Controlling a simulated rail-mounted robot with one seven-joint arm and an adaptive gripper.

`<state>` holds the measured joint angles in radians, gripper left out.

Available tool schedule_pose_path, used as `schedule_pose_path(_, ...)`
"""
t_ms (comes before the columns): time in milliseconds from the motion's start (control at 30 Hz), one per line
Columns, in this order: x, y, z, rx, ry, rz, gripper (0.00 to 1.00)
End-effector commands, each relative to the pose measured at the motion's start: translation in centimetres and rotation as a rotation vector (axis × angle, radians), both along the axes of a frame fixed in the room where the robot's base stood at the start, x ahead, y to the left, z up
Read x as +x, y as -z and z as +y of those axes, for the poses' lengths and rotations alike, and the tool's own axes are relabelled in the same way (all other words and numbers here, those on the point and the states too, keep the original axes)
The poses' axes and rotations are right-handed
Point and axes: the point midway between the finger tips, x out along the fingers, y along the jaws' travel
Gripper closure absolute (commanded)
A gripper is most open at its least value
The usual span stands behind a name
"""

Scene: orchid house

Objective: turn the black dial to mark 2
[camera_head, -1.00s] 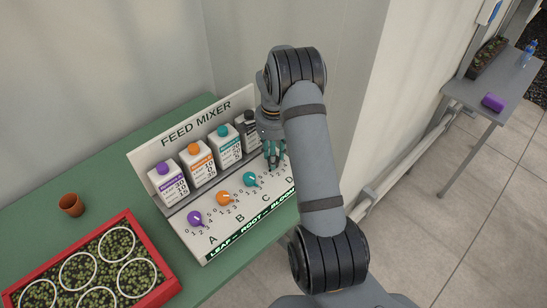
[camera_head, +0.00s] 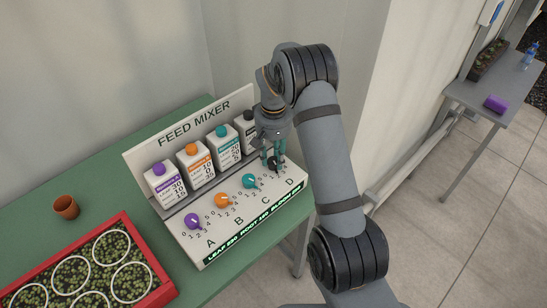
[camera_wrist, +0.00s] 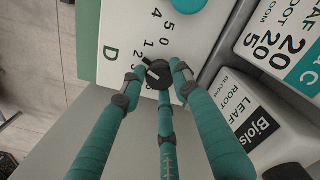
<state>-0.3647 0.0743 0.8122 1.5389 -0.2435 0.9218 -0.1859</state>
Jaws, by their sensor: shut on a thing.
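The black dial (camera_wrist: 158,76) is at D on the white feed mixer panel (camera_wrist: 125,35). In the head view my gripper (camera_head: 272,158) points down at the right end of the dial row, and the dial (camera_head: 274,164) is mostly hidden behind the fingers.
Purple (camera_head: 193,221), orange (camera_head: 222,200) and teal (camera_head: 250,181) dials sit to the left. Labelled bottles (camera_head: 197,165) stand behind them. A red tray (camera_head: 140,236) and a terracotta pot (camera_head: 66,207) are on the green bench (camera_head: 100,192).

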Motion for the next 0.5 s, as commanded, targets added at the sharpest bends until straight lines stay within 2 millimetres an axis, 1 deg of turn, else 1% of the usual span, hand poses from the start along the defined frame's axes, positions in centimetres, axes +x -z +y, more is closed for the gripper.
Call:
schedule_pose_path(200,0.02,-0.01,0.01,0.0,-0.058,-0.001,0.96)
schedule_pose_path(500,0.01,-0.03,0.02,0.0,-0.074,-0.001,0.96)
